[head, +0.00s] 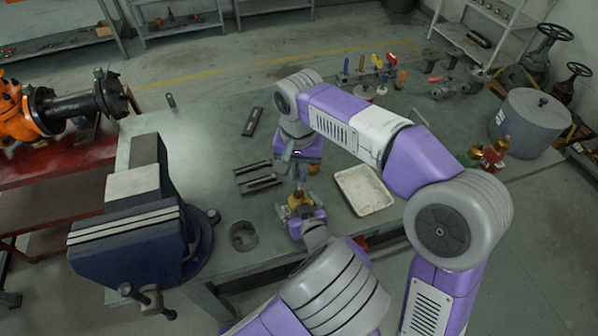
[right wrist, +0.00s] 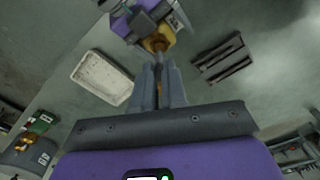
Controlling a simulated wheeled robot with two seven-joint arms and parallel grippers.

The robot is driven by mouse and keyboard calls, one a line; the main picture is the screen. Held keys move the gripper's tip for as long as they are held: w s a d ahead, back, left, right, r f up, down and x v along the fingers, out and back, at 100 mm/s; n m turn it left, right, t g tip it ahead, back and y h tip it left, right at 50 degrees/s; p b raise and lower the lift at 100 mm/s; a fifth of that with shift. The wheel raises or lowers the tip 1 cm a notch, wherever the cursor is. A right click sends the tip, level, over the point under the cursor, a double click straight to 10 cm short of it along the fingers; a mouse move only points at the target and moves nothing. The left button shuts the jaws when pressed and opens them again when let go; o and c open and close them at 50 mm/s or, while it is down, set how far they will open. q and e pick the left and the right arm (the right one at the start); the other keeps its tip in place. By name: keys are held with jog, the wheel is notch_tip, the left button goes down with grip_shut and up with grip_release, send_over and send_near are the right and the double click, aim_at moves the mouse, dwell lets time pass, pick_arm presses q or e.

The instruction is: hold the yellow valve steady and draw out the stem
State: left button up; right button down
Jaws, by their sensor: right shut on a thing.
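The yellow valve (head: 300,199) sits above the bench between the fingers of my left gripper (head: 303,209). In the right wrist view the valve (right wrist: 158,43) shows a brass-coloured opening, with the left gripper (right wrist: 150,28) closed about its body. My right gripper (head: 298,178) points down at the valve from above. In the right wrist view its fingers (right wrist: 159,76) are nearly together, shut on the stem (right wrist: 160,88), which is mostly hidden between them. I cannot tell how far the stem sits in the valve.
A white tray (head: 364,190) lies right of the grippers. Dark slotted blocks (head: 257,178) lie to the left, with a round grey ring (head: 243,236) nearer. A big blue vise (head: 130,228) stands at the bench's left end. Several tools (head: 377,66) stand in a rack behind.

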jog(key=shift+r, duration=0.9)
pick_arm(q)
jog(key=o, duration=1)
jog(key=shift+c, duration=0.2)
jog(key=v, duration=1.2)
jog(key=shift+s, duration=0.1)
pick_arm(e)
jog(key=shift+s, duration=0.1)
